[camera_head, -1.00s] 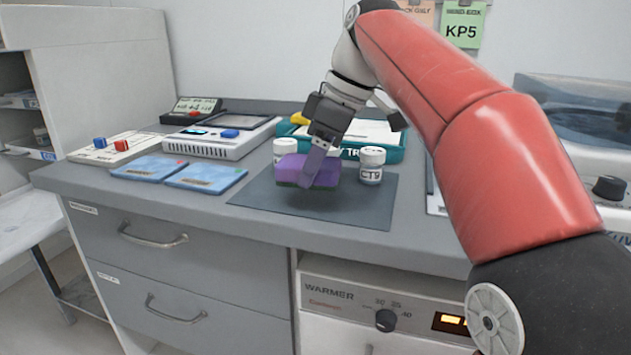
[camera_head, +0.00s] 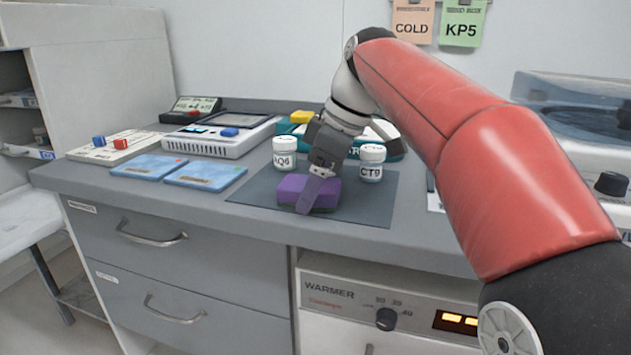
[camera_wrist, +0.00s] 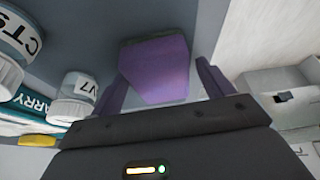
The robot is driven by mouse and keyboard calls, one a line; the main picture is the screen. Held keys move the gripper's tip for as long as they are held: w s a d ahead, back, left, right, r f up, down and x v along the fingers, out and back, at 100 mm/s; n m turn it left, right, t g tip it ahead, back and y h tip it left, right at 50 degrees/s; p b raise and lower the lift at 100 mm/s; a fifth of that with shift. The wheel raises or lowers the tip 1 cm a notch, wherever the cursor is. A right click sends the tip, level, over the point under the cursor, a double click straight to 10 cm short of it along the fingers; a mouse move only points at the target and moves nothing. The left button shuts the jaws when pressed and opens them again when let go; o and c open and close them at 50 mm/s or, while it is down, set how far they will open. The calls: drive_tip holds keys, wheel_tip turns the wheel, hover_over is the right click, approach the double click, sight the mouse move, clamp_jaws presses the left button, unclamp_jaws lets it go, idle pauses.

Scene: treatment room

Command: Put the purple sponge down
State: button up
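The purple sponge (camera_head: 320,194) lies flat on the dark grey mat (camera_head: 362,207) at the front of the counter. My gripper (camera_head: 306,198) points down over it, with one finger in front of the sponge's near side. In the wrist view the sponge (camera_wrist: 155,70) sits between the two fingers. My gripper (camera_wrist: 165,88) is open there, with a narrow gap showing beside the right finger. The sponge's underside is hidden.
Two blue packs (camera_head: 205,174) lie left of the mat. The mat's front right is clear.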

drive_tip(key=v, duration=0.4)
drive_tip(key=w+p+v, duration=0.1)
drive_tip(key=v, duration=0.1)
drive_tip(key=shift+d+r, duration=0.3)
drive_tip(key=shift+r, duration=0.1)
drive_tip(key=shift+s+d+r, duration=0.2)
drive_tip(key=shift+d+r, duration=0.05)
drive_tip(key=shift+r, duration=0.35)
